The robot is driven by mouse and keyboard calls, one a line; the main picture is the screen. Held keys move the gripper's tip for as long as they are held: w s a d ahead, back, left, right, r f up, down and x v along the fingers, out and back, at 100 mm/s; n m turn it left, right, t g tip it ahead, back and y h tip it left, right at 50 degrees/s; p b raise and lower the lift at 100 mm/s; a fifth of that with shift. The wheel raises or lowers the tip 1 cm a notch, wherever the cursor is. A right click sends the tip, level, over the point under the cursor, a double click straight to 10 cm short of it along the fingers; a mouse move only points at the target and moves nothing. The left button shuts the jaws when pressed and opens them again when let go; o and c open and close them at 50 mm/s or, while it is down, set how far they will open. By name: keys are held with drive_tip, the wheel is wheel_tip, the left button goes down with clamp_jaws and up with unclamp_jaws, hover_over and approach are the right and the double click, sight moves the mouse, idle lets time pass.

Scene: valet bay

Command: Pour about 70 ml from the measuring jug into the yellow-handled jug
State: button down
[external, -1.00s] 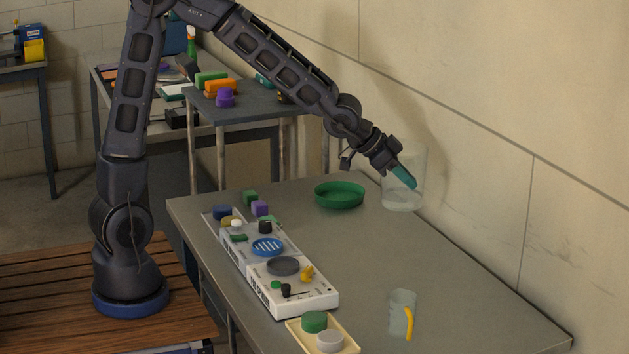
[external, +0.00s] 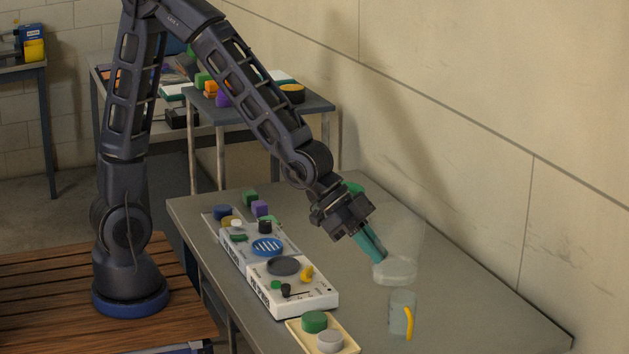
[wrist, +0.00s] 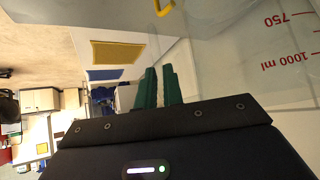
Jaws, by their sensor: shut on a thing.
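My gripper (external: 372,248) is shut on the measuring jug (external: 408,235), a large clear vessel with pale contents low in it. In the wrist view, the green fingers (wrist: 160,88) are close together at the clear wall of the measuring jug (wrist: 265,55), which carries red marks for 750 and 1000 ml. The jug looks close to upright; its exact height over the table is hard to tell. The small yellow-handled jug (external: 400,306) stands upright on the table just in front of it. Its yellow handle (wrist: 166,7) shows at the wrist view's top edge.
The grey table (external: 480,310) is clear to the right. A white panel with dials (external: 290,295) and a cream tray (external: 345,347) lie left of the small jug. The green bowl (external: 353,187) is mostly hidden behind my gripper. A wall (external: 540,130) runs along the table's far side.

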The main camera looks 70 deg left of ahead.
drive_tip(key=s+d+f+m+g+h, duration=0.1)
drive_tip(key=s+d+f+m+g, duration=0.1)
drive_tip(key=s, duration=0.6)
drive_tip(key=s+d+f+m+g, duration=0.1)
drive_tip(key=s+d+f+m, duration=0.1)
drive_tip(key=s, duration=0.7)
drive_tip(key=shift+s+d+f+m+g+h, duration=0.2)
drive_tip(key=shift+d+f+m+g+h, duration=0.2)
drive_tip(key=shift+f+m, duration=0.3)
drive_tip(key=w+a+r+n+g+h, duration=0.3)
drive_tip(key=w+r+n+g, duration=0.2)
drive_tip(key=w, duration=0.7)
drive_tip(key=shift+a+r+n+g+h, duration=0.15)
drive_tip(key=shift+r+n+g+h, duration=0.25)
drive_tip(key=shift+r+g, duration=1.05)
drive_tip(key=shift+w+a+r+g, duration=0.1)
drive_tip(key=shift+w+r+g, duration=0.1)
drive_tip(key=shift+w+g, duration=0.25)
drive_tip(key=shift+w+a+r+n+g+h+b, duration=0.2)
drive_tip(key=shift+w+r+n+g+h+b, duration=0.1)
drive_tip(key=shift+w+r+n+h, duration=0.3)
